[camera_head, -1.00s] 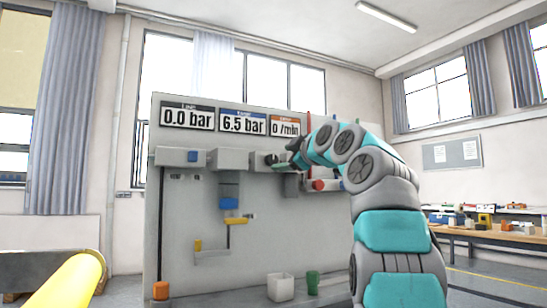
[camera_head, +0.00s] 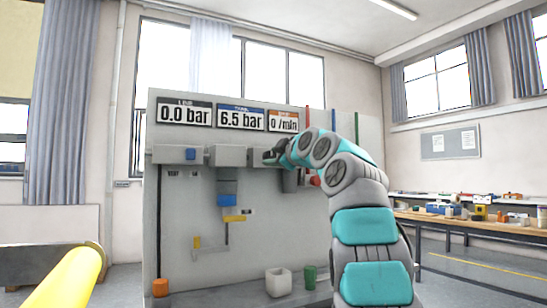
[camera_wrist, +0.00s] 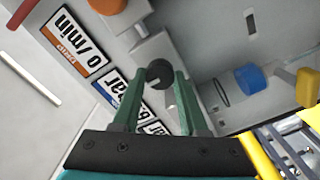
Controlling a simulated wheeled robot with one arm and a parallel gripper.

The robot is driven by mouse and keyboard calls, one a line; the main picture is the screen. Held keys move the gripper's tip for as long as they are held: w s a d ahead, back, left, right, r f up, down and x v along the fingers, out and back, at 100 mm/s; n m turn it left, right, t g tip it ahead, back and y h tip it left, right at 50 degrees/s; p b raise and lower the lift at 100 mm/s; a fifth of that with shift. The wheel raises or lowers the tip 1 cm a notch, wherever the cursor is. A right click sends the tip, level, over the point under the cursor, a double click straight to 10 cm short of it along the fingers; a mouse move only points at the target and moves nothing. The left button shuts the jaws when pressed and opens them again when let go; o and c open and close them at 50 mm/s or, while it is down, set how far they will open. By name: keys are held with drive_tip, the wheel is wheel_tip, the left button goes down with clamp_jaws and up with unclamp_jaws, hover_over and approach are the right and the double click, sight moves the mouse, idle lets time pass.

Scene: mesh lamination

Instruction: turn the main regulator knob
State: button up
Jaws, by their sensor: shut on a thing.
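A round black knob (camera_wrist: 159,73), apparently the main regulator knob, sits on a grey block on the panel in the wrist view. My gripper (camera_wrist: 157,80) has its two green fingers on either side of the knob, shut on it. In the head view my gripper (camera_head: 273,156) is at the grey block in the panel's upper row, and hand and fingers largely hide the knob there. The panel (camera_head: 190,275) is a grey upright board. Its displays read 0.0 bar (camera_head: 185,113), 6.5 bar (camera_head: 241,118) and 0 l/min (camera_head: 283,121).
A blue cup-like part (camera_head: 227,200), yellow handle (camera_head: 234,218), white cup (camera_head: 278,282), green cup (camera_head: 310,277) and orange knob (camera_head: 160,287) are lower. A red knob (camera_head: 315,181) is beside my arm. A workbench (camera_head: 470,225) stands right.

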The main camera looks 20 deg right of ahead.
clamp_jaws()
drive_tip(key=shift+a+m, duration=0.1)
drive_tip(key=shift+m, duration=0.2)
drive_tip(key=shift+m, duration=0.5)
drive_tip(key=m, duration=0.9)
drive_tip(key=shift+m, duration=0.4)
drive_tip(key=m, duration=1.2)
drive_tip(key=shift+m, duration=0.3)
